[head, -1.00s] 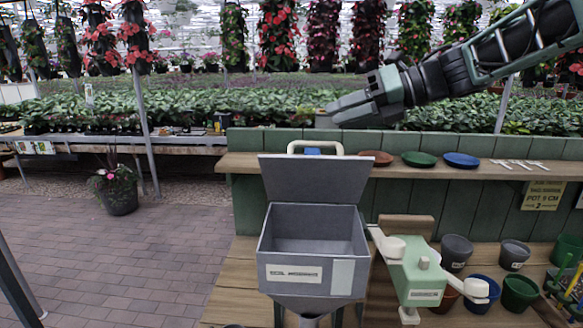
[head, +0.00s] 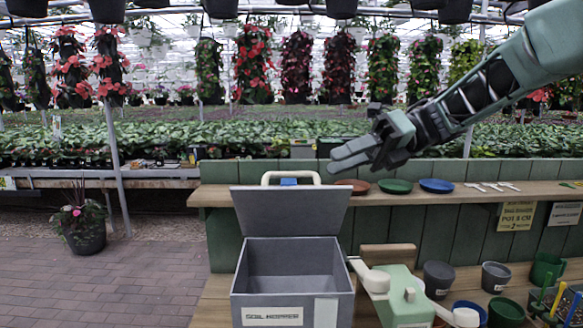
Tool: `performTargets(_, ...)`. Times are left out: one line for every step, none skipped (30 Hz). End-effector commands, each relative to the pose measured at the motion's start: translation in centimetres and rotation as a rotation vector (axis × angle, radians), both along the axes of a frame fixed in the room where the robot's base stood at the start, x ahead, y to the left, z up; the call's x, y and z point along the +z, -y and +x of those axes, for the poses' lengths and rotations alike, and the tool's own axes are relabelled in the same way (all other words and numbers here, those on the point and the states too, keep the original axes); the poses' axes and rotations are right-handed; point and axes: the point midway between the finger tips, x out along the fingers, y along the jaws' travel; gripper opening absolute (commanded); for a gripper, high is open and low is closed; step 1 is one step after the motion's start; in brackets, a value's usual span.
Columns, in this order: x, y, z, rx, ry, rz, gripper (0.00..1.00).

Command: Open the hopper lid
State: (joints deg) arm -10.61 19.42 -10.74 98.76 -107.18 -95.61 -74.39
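The grey soil hopper (head: 272,314) stands on the wooden bench at the lower middle of the head view, and its box is empty as far as I can see inside. Its grey lid (head: 290,211) stands up and open at the back, tilted away, with a cream handle (head: 291,175) above its top edge. My gripper (head: 345,158) is in the air above and to the right of the lid, apart from it. Its fingers point left and look close together, and I cannot tell whether a gap lies between them.
A shelf behind holds brown, green (head: 395,186) and blue (head: 437,185) saucers and white labels. A pale green device with cream arms (head: 402,296) stands right of the hopper. Several pots (head: 438,279) stand farther right. The paved floor at left is open, with a potted plant (head: 82,224).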

Motion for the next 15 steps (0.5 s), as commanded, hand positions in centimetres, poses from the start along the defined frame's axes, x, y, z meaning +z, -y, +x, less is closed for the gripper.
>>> performTargets(0.1, -1.1, -0.4, 0.004, -0.004, -0.002, 0.32)
performTargets(-0.1, -1.7, -0.5, 0.004, -0.005, -0.001, 0.32)
performTargets(-0.3, -2.5, -0.7, 0.004, -0.004, -0.002, 0.32)
performTargets(-0.5, -3.1, -0.9, 0.005, -0.004, -0.001, 0.32)
performTargets(-0.7, -3.6, -1.0, 0.002, -0.005, -0.002, 0.32)
performTargets(-0.9, -4.4, -1.2, 0.003, -0.004, -0.001, 0.32)
performTargets(-1.0, -4.9, -1.3, 0.003, -0.003, -0.001, 0.32)
performTargets(-1.2, -5.4, -1.4, 0.003, -0.004, -0.001, 0.32)
performTargets(-1.4, -6.1, -1.6, 0.003, -0.004, -0.002, 0.32)
performTargets(-1.6, -6.5, -1.7, 0.003, -0.004, -0.002, 0.32)
performTargets(-1.7, -6.9, -1.8, 0.003, -0.003, -0.001, 0.32)
performTargets(-1.9, -7.3, -1.9, 0.002, -0.002, -0.002, 0.32)
performTargets(-2.0, -7.7, -1.9, 0.001, -0.003, -0.001, 0.32)
performTargets(-2.1, -7.9, -2.0, 0.001, -0.004, 0.000, 0.32)
performTargets(-2.2, -8.2, -2.0, 0.001, -0.002, -0.001, 0.32)
